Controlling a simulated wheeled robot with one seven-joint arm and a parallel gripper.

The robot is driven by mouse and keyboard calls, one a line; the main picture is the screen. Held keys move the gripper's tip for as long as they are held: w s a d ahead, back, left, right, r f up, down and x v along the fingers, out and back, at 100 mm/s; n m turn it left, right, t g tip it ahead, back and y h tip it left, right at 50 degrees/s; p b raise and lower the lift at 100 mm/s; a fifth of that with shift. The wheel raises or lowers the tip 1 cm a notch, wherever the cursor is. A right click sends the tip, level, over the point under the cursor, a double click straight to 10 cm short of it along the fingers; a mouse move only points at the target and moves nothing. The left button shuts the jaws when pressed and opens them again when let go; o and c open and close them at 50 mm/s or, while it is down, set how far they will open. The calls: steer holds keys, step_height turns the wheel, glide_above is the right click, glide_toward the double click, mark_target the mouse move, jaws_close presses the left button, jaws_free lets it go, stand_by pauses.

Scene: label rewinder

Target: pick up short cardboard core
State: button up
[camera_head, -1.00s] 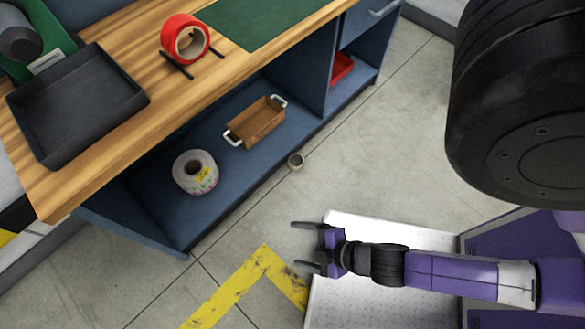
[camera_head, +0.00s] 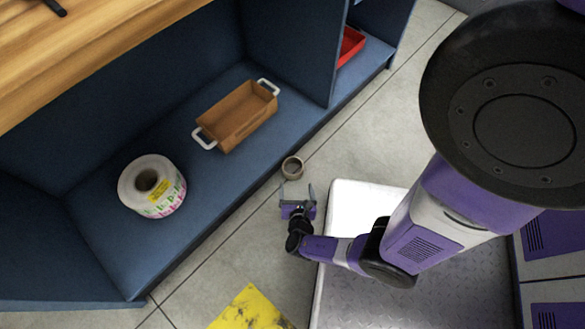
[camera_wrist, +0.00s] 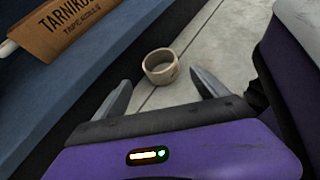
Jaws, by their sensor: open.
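The short cardboard core (camera_head: 292,167) is a small tan ring on the floor beside the front edge of the blue shelf. My gripper (camera_head: 297,190) is open, with its fingers pointing toward the core and a little short of it. In the wrist view the core (camera_wrist: 161,66) lies ahead of my open gripper (camera_wrist: 163,88), between the lines of the two fingers. No contact shows, and nothing is between the fingers.
The blue shelf (camera_head: 110,255) runs along the left of the core. It holds a label roll (camera_head: 152,186) and a brown basket (camera_head: 237,115) with white handles. A red bin (camera_head: 350,46) is farther back. Floor (camera_head: 365,135) is clear to the right.

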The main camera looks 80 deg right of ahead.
steer(key=shift+n+h, duration=0.3)
steer(key=shift+n, duration=0.2)
steer(key=d+f+b, duration=0.1)
steer(key=w+d+f+b, duration=0.1)
steer(key=f, duration=0.1)
steer(key=shift+d+f, duration=0.1)
steer(key=shift+d, duration=0.1)
steer(key=shift+w+d+f+b, duration=0.25)
steer(key=shift+d+b, duration=0.3)
steer(key=b, duration=0.4)
glide_toward(290, 160)
steer(key=d+f, duration=0.2)
steer(key=d, duration=0.1)
steer(key=shift+s+d, duration=0.1)
steer(key=shift+s, duration=0.05)
steer(key=c, duration=1.1)
steer(key=shift+r+p, duration=0.1)
steer(key=shift+p, duration=0.25)
steer(key=shift+c, duration=0.2)
